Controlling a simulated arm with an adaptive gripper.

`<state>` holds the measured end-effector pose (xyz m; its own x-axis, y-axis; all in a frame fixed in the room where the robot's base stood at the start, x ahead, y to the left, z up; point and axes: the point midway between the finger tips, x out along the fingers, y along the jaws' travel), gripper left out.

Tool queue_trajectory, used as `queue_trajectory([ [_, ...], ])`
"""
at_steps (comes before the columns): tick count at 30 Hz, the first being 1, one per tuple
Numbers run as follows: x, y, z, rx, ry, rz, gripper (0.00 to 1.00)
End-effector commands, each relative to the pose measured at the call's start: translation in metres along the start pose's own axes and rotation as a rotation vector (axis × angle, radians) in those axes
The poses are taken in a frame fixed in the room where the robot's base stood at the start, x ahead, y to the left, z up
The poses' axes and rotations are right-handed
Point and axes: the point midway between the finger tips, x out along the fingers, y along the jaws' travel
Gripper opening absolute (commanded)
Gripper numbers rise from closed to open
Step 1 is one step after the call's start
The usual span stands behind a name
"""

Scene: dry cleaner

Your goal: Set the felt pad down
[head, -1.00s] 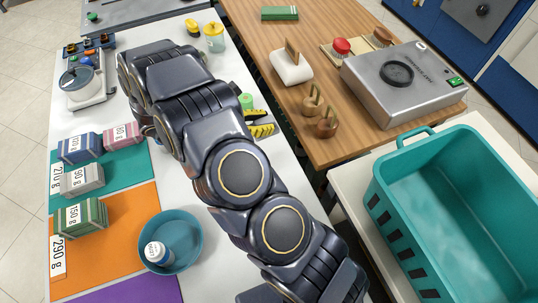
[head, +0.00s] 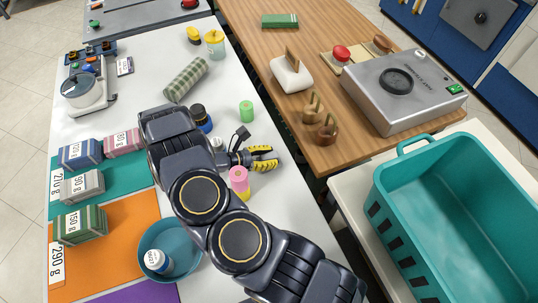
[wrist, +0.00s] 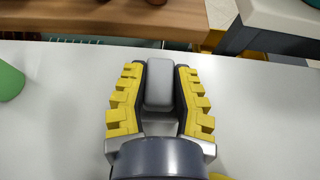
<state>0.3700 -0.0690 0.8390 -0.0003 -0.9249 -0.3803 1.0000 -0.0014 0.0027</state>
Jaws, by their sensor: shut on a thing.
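My gripper (head: 268,158) has yellow ribbed fingers and is over the white table near its right edge, in the head view. In the wrist view, the gripper (wrist: 160,74) is shut on a grey, rounded block, which appears to be the felt pad (wrist: 158,88). The pad lies lengthwise between the fingers. In the head view it is too small to make out. I cannot tell whether the pad touches the white table (wrist: 255,115).
A pink-and-yellow cylinder (head: 239,180) stands close beside the gripper, and a green cylinder (head: 246,110) is beyond it. A checkered roll (head: 186,80) lies farther back. The wooden counter (head: 300,140) is to the right, with a teal basket (head: 440,200) nearby. Bare table lies right of the gripper in the wrist view.

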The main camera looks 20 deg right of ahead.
Motion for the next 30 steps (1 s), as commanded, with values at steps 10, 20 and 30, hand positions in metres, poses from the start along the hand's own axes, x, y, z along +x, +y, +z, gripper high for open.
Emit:
queue_trajectory([
  [10, 0.001, 0.0, -0.002, -0.001, 0.0, 0.0, 0.4],
  [20, 0.001, 0.0, -0.002, -0.001, 0.0, 0.0, 0.48],
  [30, -0.046, 0.001, 0.0, -0.002, -0.001, 0.006, 0.48],
])
